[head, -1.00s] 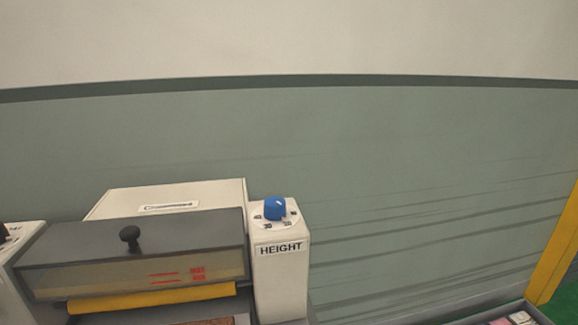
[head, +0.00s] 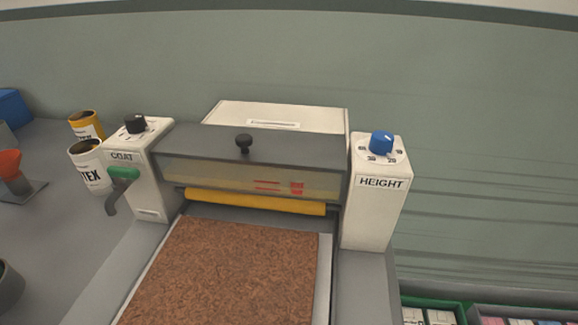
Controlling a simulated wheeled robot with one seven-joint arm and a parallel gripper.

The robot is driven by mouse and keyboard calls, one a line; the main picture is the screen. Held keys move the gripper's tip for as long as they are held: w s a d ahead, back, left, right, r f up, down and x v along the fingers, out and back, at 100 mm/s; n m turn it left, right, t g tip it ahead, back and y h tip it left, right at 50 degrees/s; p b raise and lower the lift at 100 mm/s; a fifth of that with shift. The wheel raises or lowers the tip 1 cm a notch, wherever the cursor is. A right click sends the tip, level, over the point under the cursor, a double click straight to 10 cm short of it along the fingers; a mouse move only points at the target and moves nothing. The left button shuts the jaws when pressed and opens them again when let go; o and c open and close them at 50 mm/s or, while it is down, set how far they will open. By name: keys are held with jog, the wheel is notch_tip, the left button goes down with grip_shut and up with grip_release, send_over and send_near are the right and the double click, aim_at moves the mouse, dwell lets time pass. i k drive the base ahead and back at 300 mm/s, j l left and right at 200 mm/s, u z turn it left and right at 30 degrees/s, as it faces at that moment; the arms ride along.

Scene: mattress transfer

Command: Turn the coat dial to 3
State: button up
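The coat dial (head: 135,123) is a black knob on top of the white post at the machine's left. The post carries the label COAT (head: 122,156) on its front. Small marks ring the knob, but they are too small to read, and I cannot tell which one it points to. My gripper is not in view.
A blue HEIGHT dial (head: 381,142) tops the right post. A green-handled crank (head: 123,174) and cans (head: 88,165) stand left.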

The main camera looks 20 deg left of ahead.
aim_at(135, 123)
jog(key=u, duration=1.25)
